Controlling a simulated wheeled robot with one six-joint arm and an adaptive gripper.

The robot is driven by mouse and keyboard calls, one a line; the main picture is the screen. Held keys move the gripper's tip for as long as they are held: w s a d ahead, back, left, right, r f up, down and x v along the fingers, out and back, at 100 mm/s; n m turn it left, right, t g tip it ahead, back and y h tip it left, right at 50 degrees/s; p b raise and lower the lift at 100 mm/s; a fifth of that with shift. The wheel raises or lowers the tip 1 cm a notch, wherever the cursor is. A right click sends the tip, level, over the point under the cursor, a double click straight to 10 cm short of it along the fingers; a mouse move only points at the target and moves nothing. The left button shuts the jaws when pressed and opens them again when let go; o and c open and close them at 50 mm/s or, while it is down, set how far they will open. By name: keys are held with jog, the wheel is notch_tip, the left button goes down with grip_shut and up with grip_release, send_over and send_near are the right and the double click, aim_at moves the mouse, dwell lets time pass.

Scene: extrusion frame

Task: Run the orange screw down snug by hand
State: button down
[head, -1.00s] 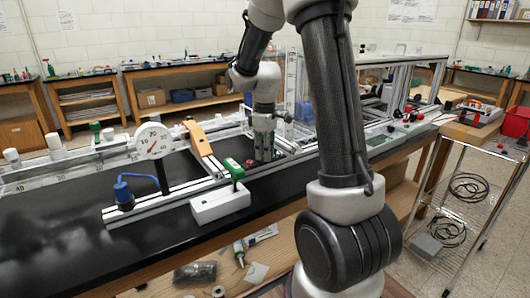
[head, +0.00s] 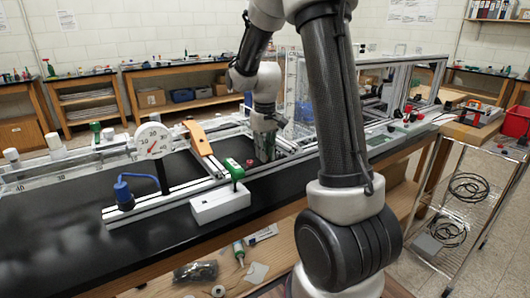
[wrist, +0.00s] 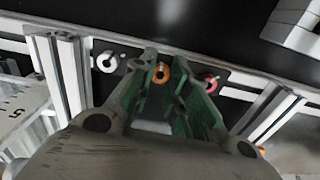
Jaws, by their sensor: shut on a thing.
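The orange screw (wrist: 161,73) shows in the wrist view as a small ring-like head between the green fingers of my gripper (wrist: 169,80). My gripper is shut on it, and the fingers partly hide its sides. In the head view my gripper (head: 264,148) points down inside the extrusion frame (head: 215,172), and the orange screw is hidden there. A white ring-shaped part (wrist: 107,62) sits to the left of the orange screw and a red one (wrist: 208,83) to its right. How far down the screw sits cannot be told.
An orange bracket (head: 198,138) lies across the frame left of my gripper. Frame rails stand close on both sides in the wrist view.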

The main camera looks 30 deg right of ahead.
jog(key=m, duration=0.5)
jog(key=shift+m, duration=0.4)
dwell(0.4)
jog(key=c, duration=1.3)
grip_release()
jog(key=shift+r, duration=0.15)
notch_tip(320, 180, up, 12)
jog(key=shift+f, duration=0.15)
